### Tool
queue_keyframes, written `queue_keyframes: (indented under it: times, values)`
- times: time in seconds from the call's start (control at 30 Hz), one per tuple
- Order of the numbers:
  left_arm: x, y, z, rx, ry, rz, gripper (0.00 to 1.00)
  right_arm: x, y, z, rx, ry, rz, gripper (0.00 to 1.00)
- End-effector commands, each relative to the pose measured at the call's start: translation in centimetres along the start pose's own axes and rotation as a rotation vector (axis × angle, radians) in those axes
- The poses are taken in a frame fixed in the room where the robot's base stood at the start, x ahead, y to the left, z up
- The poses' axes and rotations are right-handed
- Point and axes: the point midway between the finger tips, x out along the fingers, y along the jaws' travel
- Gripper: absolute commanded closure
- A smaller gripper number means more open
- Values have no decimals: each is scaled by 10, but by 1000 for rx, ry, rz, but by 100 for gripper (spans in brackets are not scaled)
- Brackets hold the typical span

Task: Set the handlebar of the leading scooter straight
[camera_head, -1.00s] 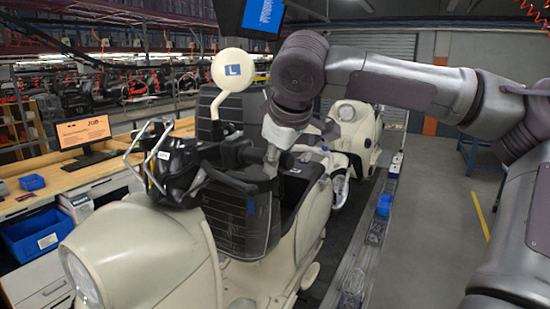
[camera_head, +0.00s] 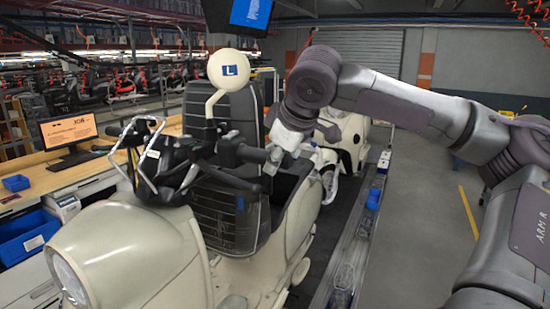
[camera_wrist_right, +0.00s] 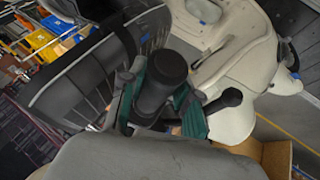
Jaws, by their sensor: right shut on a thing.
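The leading scooter (camera_head: 150,251) is cream, in the left and middle of the head view. Its black handlebar (camera_head: 180,163) sits above the front shield, with bent chrome bars at the left. The handlebar looks turned at an angle to the body. My right gripper (camera_head: 272,157) is at the end of the handlebar's right-hand grip (camera_head: 243,152). In the right wrist view, my right gripper's green-edged fingers (camera_wrist_right: 166,100) stand around the black grip end (camera_wrist_right: 166,72), shut on it. My left gripper is not in view.
A second cream scooter (camera_head: 347,135) stands behind. A workbench with a monitor (camera_head: 70,130) is at left. The conveyor edge (camera_head: 355,245) runs along the right, with open floor beyond.

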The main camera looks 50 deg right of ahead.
Motion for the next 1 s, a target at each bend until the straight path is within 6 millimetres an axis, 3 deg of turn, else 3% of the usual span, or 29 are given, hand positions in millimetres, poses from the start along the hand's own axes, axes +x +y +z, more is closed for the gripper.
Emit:
queue_keyframes:
  times: [0.43,0.47,0.6,1.0]
  values:
    - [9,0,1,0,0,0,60,24,16,15,-46,59,-40,100]
    - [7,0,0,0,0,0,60,22,16,14,-48,55,-37,63]
    - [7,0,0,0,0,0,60,21,16,13,-48,58,-34,40]
    - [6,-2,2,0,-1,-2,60,12,18,11,-46,67,-29,39]
